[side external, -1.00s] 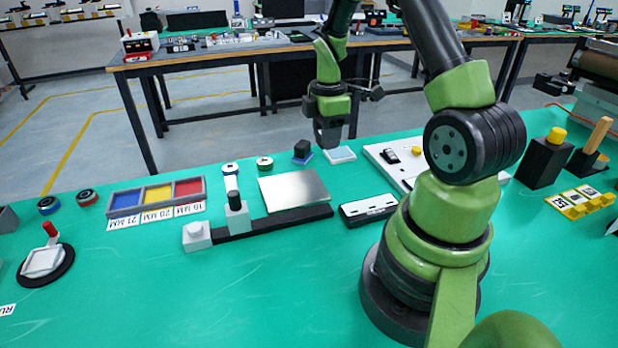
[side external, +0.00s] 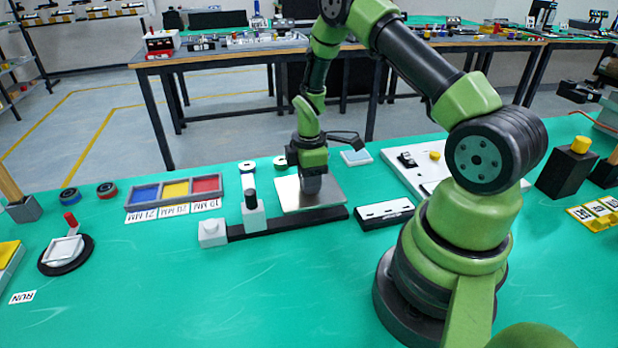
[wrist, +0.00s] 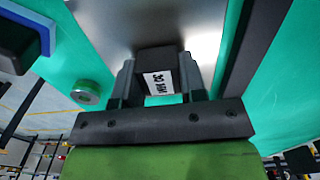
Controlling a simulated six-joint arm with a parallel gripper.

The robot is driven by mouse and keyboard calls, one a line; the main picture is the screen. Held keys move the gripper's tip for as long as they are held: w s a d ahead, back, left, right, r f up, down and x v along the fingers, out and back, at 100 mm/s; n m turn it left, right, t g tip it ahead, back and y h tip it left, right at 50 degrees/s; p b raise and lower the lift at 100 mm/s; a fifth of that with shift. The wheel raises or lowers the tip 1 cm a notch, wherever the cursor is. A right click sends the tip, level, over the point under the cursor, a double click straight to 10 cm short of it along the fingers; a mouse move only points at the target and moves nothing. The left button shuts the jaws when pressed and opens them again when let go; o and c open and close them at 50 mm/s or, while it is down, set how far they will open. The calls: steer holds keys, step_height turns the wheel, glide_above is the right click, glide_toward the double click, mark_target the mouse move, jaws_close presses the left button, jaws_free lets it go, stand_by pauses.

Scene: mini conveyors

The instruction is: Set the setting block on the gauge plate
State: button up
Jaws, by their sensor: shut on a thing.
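The setting block (wrist: 157,72) is a dark block with a white label, seen in the wrist view between my gripper's fingers (wrist: 158,85). My gripper (side external: 312,186) is shut on it, pointing down over the gauge plate. The gauge plate (side external: 328,196) is a flat silver sheet beside a black bar; it also fills the top middle of the wrist view (wrist: 120,22). The block is low over the plate, and I cannot tell whether it touches. In the side view my gripper mostly hides the block.
A grey post with a black top (side external: 252,212) stands on the black bar (side external: 290,223) left of my gripper. A blue, yellow and red tray (side external: 175,192) lies further left. A dark object with a blue edge (wrist: 22,38) is near the plate.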

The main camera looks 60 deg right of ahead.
steer(key=shift+f, duration=0.15)
steer(key=o, duration=1)
steer(key=shift+c, duration=0.2)
steer(key=s+a+r+m+t, duration=0.2)
steer(key=a+r+m, duration=0.15)
steer(key=r, duration=0.85)
steer(key=s+a+r+m+t, duration=0.15)
steer(key=a+r, duration=0.25)
steer(key=r, duration=0.8)
steer(key=s+a+r+m+t+y, duration=0.2)
steer(key=s+a+r+m, duration=0.4)
steer(key=s, duration=0.5)
steer(key=a+m+t, duration=0.1)
steer(key=a+m, duration=0.1)
steer(key=a, duration=0.1)
steer(key=shift+s+a+t, duration=0.15)
steer(key=shift+s+t, duration=0.2)
